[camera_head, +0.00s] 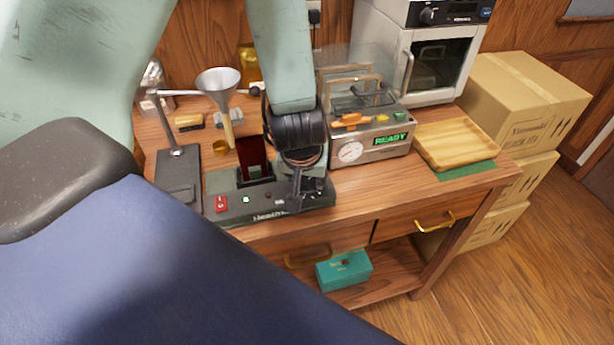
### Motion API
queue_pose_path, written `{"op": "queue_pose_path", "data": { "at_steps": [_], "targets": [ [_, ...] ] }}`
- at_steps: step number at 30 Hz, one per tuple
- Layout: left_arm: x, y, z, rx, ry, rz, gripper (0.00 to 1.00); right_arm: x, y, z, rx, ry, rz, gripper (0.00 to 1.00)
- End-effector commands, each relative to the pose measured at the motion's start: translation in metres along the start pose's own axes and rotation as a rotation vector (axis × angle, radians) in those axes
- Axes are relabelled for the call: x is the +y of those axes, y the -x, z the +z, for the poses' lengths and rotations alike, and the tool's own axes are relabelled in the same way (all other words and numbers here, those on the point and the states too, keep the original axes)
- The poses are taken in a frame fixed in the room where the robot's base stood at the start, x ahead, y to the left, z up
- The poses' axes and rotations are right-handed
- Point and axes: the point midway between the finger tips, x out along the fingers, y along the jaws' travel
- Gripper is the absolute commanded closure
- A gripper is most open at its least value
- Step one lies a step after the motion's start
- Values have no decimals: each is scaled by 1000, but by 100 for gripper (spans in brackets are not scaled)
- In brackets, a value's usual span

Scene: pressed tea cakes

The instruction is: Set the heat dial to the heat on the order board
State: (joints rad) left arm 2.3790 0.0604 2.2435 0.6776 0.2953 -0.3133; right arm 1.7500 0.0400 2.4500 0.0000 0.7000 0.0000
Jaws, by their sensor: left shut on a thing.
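My left gripper (299,192) reaches down from above onto the right end of the dark green heater unit (236,208) and is shut. Its fingers meet at the unit's control area, where they appear to hold the heat dial. The dial itself is hidden behind the fingers, so its setting cannot be read. The unit has a lit red switch (221,203) at its front left and a dark red upright part (252,156) at the back. The order board is not in view. My right gripper is not in view.
A steel machine (372,148) with a gauge and a green READY display stands right of the gripper. A wooden tray (455,147) lies further right. A funnel (219,83) and a stand (178,172) are left. A white oven (427,60) stands behind.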

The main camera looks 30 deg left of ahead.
Motion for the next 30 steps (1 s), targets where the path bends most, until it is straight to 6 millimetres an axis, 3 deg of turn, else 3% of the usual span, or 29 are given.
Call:
{"op": "queue_pose_path", "data": {
  "at_steps": [4, 30],
  "targets": [
    [0, 0, -1, 3, 1, -1, 97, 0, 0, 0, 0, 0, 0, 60],
    [-1, 1, -3, 6, -62, 26, 98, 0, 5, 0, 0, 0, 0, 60]
  ]
}}
